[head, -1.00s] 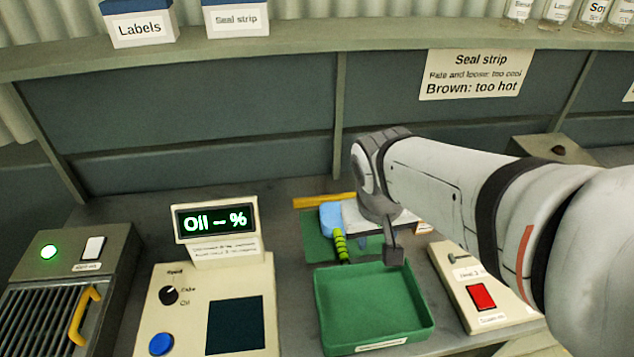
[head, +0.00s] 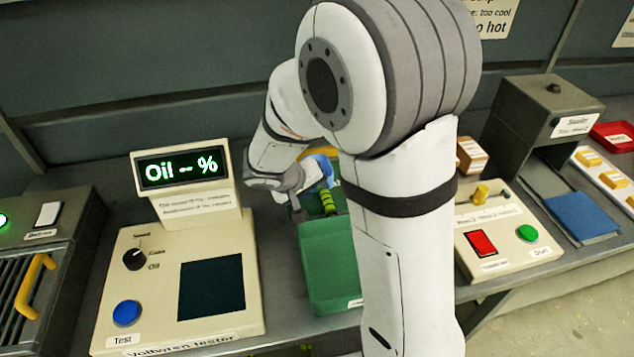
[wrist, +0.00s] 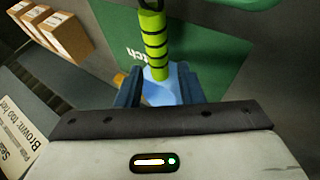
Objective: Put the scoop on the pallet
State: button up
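The scoop has a blue head (head: 318,168) and a lime handle with black bands (head: 328,201). It is behind the green tray in the head view, partly hidden by my arm. In the wrist view the banded handle (wrist: 152,42) points up the picture, over a green mat, and the blue head (wrist: 180,84) shows between my fingers. My gripper (head: 296,206) is just left of the scoop in the head view. I cannot make out a pallet.
The green tray (head: 322,262) stands before the scoop, partly behind my arm. The oil tester (head: 175,290) is to the left. A panel with red and green buttons (head: 500,262) and the sealer (head: 535,115) are to the right. Small boxes (wrist: 66,34) show in the wrist view.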

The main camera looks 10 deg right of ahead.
aim_at(322, 191)
jog(key=x, duration=0.4)
jog(key=shift+w+d, duration=0.1)
jog(key=shift+c, duration=0.3)
grip_shut()
